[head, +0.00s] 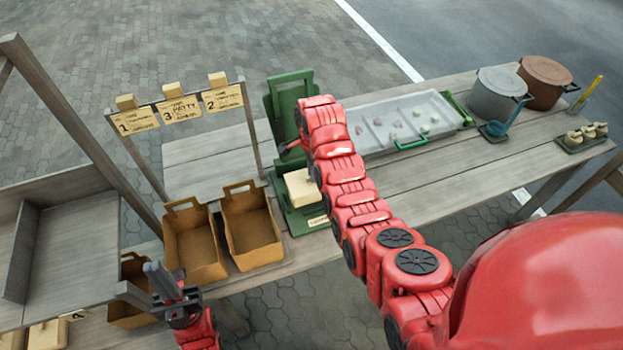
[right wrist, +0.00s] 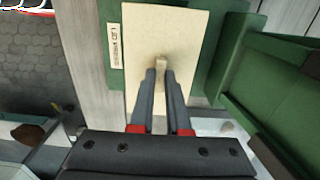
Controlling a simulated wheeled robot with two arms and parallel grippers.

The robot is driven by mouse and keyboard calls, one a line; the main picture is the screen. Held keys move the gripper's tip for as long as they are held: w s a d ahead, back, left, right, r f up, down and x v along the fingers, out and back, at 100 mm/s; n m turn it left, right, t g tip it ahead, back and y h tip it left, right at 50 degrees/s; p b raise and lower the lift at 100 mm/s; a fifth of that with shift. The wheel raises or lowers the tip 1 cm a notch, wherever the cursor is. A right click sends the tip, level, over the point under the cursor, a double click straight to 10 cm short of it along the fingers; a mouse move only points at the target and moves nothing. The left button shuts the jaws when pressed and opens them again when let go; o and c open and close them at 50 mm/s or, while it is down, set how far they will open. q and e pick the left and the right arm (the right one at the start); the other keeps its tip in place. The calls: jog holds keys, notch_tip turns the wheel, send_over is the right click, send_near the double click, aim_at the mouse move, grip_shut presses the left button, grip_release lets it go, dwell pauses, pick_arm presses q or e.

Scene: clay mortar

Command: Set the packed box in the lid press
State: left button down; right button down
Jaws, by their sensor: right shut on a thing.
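The lid press is green, with an upright back (head: 283,105) and a low base (head: 290,215) that carries a small label (head: 318,221). A pale cream box (head: 301,188) with a flat top sits over the base, its top also filling the upper middle of the right wrist view (right wrist: 140,35). My right gripper (right wrist: 162,72) is shut on the small knob on that top; my red right arm hides it in the head view. Whether the box rests fully on the base cannot be told. My left gripper (head: 172,286) is at the lower left, away from the press.
Two tan bins (head: 195,243) stand left of the press, below a rack with numbered signs (head: 180,108). Right of the press are a pale compartment tray (head: 375,125), a grey pot (head: 497,95) and a brown pot (head: 545,80). The planks behind the bins are clear.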

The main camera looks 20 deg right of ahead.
jog(key=shift+w, duration=0.1)
jog(key=shift+f+p, duration=0.3)
jog(key=shift+p, duration=0.25)
notch_tip(320, 180, down, 2)
jog(key=shift+p, duration=0.55)
jog(key=shift+f, duration=0.6)
jog(key=c, duration=0.9)
grip_release()
jog(key=shift+r, duration=0.1)
